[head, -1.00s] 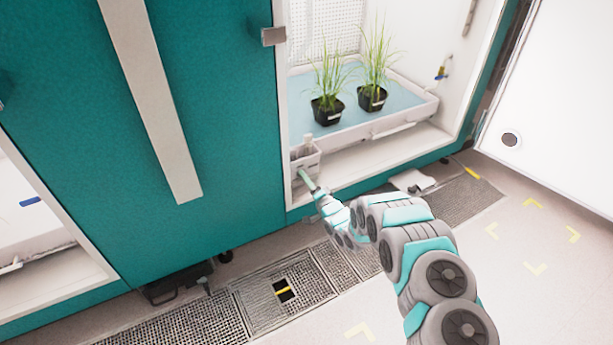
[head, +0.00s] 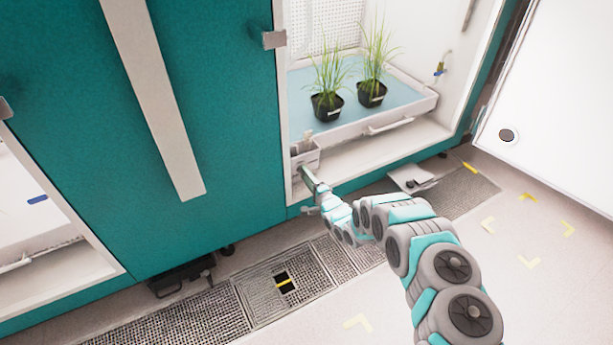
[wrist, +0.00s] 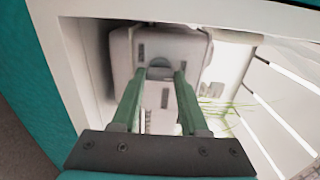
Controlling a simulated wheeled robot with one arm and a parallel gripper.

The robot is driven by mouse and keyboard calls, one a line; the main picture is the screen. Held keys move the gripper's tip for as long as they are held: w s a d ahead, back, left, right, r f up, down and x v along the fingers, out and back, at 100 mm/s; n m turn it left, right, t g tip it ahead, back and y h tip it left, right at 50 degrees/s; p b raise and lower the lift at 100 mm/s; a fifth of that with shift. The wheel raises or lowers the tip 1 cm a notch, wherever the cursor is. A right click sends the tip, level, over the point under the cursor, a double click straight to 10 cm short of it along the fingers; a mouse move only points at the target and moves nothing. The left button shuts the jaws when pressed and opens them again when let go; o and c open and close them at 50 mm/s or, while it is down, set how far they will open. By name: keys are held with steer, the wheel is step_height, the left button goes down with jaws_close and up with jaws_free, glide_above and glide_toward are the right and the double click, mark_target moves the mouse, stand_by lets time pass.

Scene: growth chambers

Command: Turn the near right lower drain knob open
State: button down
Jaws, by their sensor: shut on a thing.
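My gripper (head: 305,172) reaches into the lower left corner of the open chamber, at the front of a small pale box (head: 308,150). In the wrist view its two green fingers (wrist: 158,78) stand on either side of a small grey rounded piece on the face of the pale box (wrist: 185,48). This piece looks like the drain knob (wrist: 160,72), and my gripper is shut on it. The fingers hide its sides, and how far it is turned cannot be told. In the head view the knob is hidden behind my gripper.
A pale tray (head: 418,112) with two potted grasses (head: 327,104) (head: 372,92) stands behind the box. An open white door (head: 560,110) is at the right. Floor grating (head: 200,318) runs below the chamber.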

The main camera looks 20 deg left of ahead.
steer(key=shift+c, duration=2.1)
jaws_free()
steer(key=v, duration=0.7)
steer(key=shift+s+d, duration=0.25)
